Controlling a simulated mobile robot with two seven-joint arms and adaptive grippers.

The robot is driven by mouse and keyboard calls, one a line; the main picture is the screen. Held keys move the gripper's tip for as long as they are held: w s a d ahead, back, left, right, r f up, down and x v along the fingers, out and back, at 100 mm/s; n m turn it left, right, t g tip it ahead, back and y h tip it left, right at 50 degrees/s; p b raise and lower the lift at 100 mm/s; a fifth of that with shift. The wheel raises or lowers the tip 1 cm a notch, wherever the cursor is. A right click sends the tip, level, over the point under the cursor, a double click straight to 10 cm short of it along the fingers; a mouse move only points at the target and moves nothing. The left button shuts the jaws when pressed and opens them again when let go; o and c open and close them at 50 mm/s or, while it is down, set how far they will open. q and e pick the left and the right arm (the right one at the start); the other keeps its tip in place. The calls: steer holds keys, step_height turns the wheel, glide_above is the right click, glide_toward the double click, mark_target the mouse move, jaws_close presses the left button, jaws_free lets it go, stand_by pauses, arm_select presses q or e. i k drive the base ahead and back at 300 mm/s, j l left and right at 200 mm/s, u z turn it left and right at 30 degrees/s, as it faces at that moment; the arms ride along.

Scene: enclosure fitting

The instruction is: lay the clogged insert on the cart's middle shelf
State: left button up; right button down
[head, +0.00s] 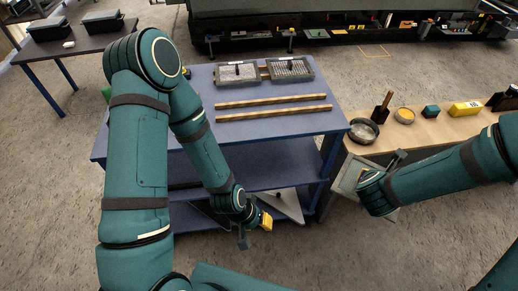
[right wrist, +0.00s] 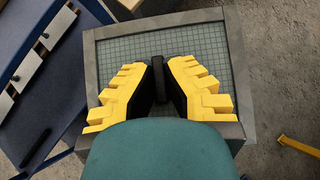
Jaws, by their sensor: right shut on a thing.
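A square insert (right wrist: 190,45) with a grey frame and a grid mesh fills much of the right wrist view. My right gripper (right wrist: 160,80) is shut on its black upright handle (right wrist: 158,66). In the head view the insert (head: 347,178) hangs tilted off the right side of the blue cart (head: 270,130), partly hidden by my right gripper (head: 382,180). The cart's middle shelf (head: 278,177) shows bare at its right part; my left arm covers some of it. My left gripper (head: 257,224) is low at the cart's front; its opening is unclear.
Two framed panels (head: 236,73) and two wooden strips (head: 270,103) lie on the cart top. A wooden bench (head: 425,130) at right carries a dark pan (head: 364,130), a brush (head: 382,108), and a yellow box (head: 465,108). A pale triangular piece (head: 288,204) shows at the lower shelf.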

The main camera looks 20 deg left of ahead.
mark_target(182, 171)
steer(key=k+j+z, duration=0.1)
steer(key=j, duration=0.3)
steer(key=k+j+z, duration=0.15)
steer(key=j, duration=0.25)
steer(key=k+j+z, duration=0.1)
steer(key=j, duration=0.25)
steer(key=k+j+z, duration=0.3)
steer(key=j, duration=0.3)
steer(key=k+j+z, duration=0.1)
steer(key=j, duration=0.35)
steer(key=k+j+z, duration=0.15)
steer(key=k+j, duration=0.15)
steer(key=k+j+z, duration=0.1)
steer(key=j, duration=0.35)
steer(key=k+j+z, duration=0.15)
steer(key=j, duration=0.25)
steer(key=j+z, duration=0.1)
steer(key=j, duration=0.35)
steer(key=j+z, duration=0.1)
steer(key=j, duration=0.7)
steer(key=i+j, duration=0.1)
steer(key=j, duration=0.5)
steer(key=i+j, duration=0.15)
steer(key=j+u, duration=0.05)
steer(key=j, duration=0.1)
